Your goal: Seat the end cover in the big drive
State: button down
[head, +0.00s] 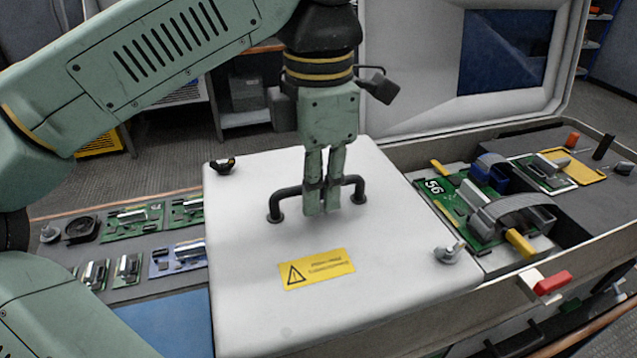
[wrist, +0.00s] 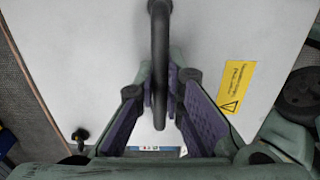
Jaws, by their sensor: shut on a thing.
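The end cover appears to be the large white panel (head: 385,270) with a yellow warning label (head: 316,269) and a dark bar handle (head: 277,203). My gripper (head: 321,211) points down and is shut on the middle of that handle. In the wrist view the handle bar (wrist: 160,60) runs between my gripper's two purple-padded fingers (wrist: 160,115), with the white panel (wrist: 80,50) behind. The panel looks nearly level; I cannot tell whether it rests on what lies below. It hides what is under it. Which part is the big drive is not clear.
A long case (head: 590,262) with a raised lid (head: 410,75) holds circuit boards (head: 480,215) right of the panel. A dark knob (head: 222,165) and a metal fastener (head: 450,253) are at the panel's edges. Several small boards (head: 133,222) lie left. A red latch (head: 552,283) sticks out front right.

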jog(key=shift+f, duration=0.15)
jog(key=c, duration=1.6)
grip_release()
